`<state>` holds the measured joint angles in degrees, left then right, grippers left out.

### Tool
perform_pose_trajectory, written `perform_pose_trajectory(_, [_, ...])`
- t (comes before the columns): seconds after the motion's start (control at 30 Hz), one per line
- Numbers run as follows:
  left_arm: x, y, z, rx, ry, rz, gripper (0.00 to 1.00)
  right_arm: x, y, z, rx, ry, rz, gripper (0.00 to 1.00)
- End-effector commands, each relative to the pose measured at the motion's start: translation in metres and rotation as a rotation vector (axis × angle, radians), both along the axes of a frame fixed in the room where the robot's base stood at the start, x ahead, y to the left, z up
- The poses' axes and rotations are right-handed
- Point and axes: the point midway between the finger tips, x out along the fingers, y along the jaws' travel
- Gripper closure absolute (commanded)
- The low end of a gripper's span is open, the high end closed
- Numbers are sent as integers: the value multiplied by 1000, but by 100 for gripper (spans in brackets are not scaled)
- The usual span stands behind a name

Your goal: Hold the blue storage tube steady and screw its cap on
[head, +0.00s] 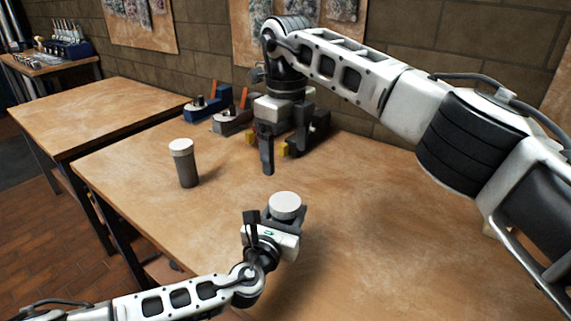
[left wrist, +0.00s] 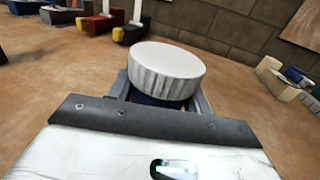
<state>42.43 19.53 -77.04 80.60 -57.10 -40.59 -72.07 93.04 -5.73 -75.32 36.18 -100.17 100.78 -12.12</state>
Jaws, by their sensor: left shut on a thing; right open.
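My left gripper (head: 281,218) is shut on the blue storage tube, near the front of the table. A white ribbed cap (head: 285,205) sits on top of the tube; it is large in the left wrist view (left wrist: 165,70). Only a dark blue bit of the tube (left wrist: 148,99) shows below the cap, between the fingers. I cannot tell whether the cap is screwed tight. My right gripper (head: 284,150) is open, pointing down, with nothing seen between its fingers. It is behind the cap and apart from it.
A grey tube with a white cap (head: 185,168) stands upright at the left of the wooden table (head: 130,185). A blue hand plane (head: 205,106) and a grey one (head: 233,119) lie at the back. Yellow parts (head: 285,149) show behind my right gripper. The table's front middle is clear.

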Motion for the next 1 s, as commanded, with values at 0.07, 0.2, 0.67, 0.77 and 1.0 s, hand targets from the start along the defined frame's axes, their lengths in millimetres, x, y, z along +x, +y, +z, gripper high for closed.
perform_pose_trajectory(0.07, [-1, 0, -1, 1, 2, -2, 100, 0, 0, 3, 0, 0, 0, 16])
perform_pose_trajectory(0.2, [-1, -1, -1, 1, 2, -2, 100, 0, 0, 3, 0, 0, 0, 16])
perform_pose_trajectory(0.67, [-1, -1, 0, -1, 0, -2, 25, 0, 0, 3, -1, -1, 0, 16])
perform_pose_trajectory(0.77, [-4, 1, 0, 0, 1, -2, 25, 0, 0, 3, -1, -1, -1, 16])
perform_pose_trajectory(1.0, [-42, 16, -1, -3, 4, -2, 25, 0, 0, 5, -1, -1, -1, 16])
